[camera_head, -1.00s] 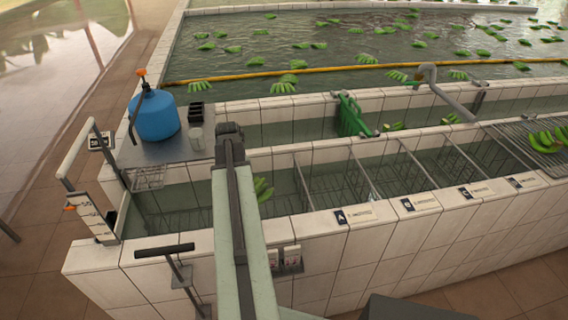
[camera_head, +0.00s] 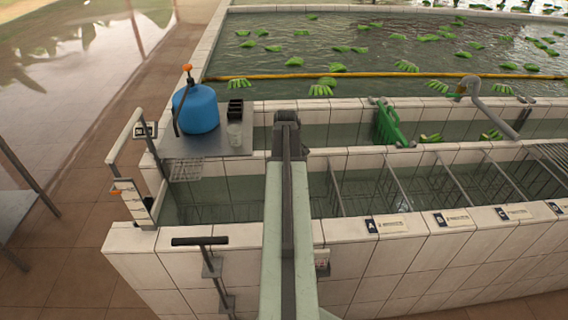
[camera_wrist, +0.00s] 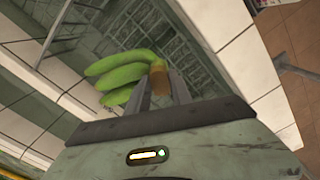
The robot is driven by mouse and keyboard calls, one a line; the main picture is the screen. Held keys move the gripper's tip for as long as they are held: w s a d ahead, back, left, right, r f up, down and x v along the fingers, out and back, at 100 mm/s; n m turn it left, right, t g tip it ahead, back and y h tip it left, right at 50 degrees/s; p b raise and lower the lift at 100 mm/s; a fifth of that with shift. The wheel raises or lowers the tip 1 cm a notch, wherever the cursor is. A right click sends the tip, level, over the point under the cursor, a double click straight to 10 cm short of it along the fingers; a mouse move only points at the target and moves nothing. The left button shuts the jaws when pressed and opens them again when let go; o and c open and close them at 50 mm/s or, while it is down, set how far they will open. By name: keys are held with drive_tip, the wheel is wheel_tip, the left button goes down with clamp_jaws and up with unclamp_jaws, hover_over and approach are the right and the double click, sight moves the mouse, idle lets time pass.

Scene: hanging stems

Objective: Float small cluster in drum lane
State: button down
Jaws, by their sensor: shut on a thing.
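The small cluster (camera_wrist: 125,72) of green bananas shows in the wrist view. Below the cluster is a tiled trough with wire racks. In the head view my arm covers the gripper and the cluster. The front lane (camera_head: 235,200) holds water and runs left and right of my arm. A blue drum (camera_head: 196,110) with an orange cap stands on a metal plate at its back left.
Metal dividers and labels, such as A (camera_head: 372,226), split the front lane to the right. A green gate (camera_head: 388,124) stands in the lane behind. A dark T-handle (camera_head: 200,241) and a measuring post (camera_head: 138,203) stand near the left front wall.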

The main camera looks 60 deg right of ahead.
drive_tip(key=n, duration=0.1)
drive_tip(key=w+d+r+n, duration=0.1)
drive_tip(key=n+p, duration=0.1)
drive_tip(key=n, duration=0.1)
drive_tip(key=shift+w+d+r, duration=0.2)
drive_tip(key=shift+d+r, duration=0.1)
drive_tip(key=shift+d, duration=0.1)
drive_tip(key=shift+w+d+n, duration=0.2)
drive_tip(key=shift+d+n, duration=0.1)
drive_tip(key=shift+n, duration=0.7)
wheel_tip(320, 180, down, 26)
drive_tip(key=b, duration=2.5)
drive_tip(key=shift+r+b, duration=0.25)
drive_tip(key=shift+b, duration=0.05)
drive_tip(key=shift+f+b, duration=0.95)
drive_tip(key=c, duration=1.1)
unclamp_jaws()
drive_tip(key=shift+o, duration=0.2)
